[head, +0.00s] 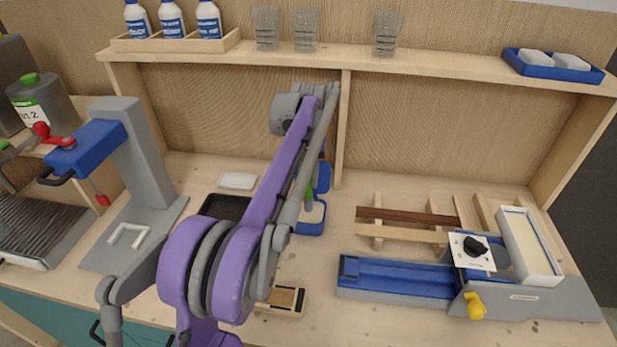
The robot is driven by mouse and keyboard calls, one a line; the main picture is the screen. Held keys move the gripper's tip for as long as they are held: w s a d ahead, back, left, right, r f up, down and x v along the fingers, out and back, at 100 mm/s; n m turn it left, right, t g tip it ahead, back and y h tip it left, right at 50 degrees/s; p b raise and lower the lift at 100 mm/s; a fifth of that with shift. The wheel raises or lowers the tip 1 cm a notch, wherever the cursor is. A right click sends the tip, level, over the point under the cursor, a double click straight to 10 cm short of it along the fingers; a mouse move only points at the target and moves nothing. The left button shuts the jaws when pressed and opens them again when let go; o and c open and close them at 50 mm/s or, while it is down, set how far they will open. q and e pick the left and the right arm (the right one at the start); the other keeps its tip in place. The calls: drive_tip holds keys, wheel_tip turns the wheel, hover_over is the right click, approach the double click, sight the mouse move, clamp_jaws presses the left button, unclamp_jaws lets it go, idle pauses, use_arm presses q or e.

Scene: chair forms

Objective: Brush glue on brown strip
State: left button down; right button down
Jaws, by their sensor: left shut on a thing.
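The brown strip (408,215) lies across light wooden slats on the bench, right of the middle. My left arm reaches across the middle of the head view. My left gripper (314,186) is mostly hidden behind its own arm links and is shut on a thin green-handled tool (308,196), which looks like the brush. The brush's lower end is at a blue tray (310,228) with pale contents, likely glue; whether they touch is unclear. The gripper is left of the brown strip and apart from it. My right gripper is not in view.
A blue and grey fixture (400,277) with a yellow knob stands at the front right. A grey clamp stand (145,165) is at left. A black tray (222,207) and a white block (237,181) lie left of my arm. Bottles (172,20) stand on the shelf (440,63).

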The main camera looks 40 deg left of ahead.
sight(309, 168)
use_arm(q)
drive_tip(key=shift+f, duration=0.45)
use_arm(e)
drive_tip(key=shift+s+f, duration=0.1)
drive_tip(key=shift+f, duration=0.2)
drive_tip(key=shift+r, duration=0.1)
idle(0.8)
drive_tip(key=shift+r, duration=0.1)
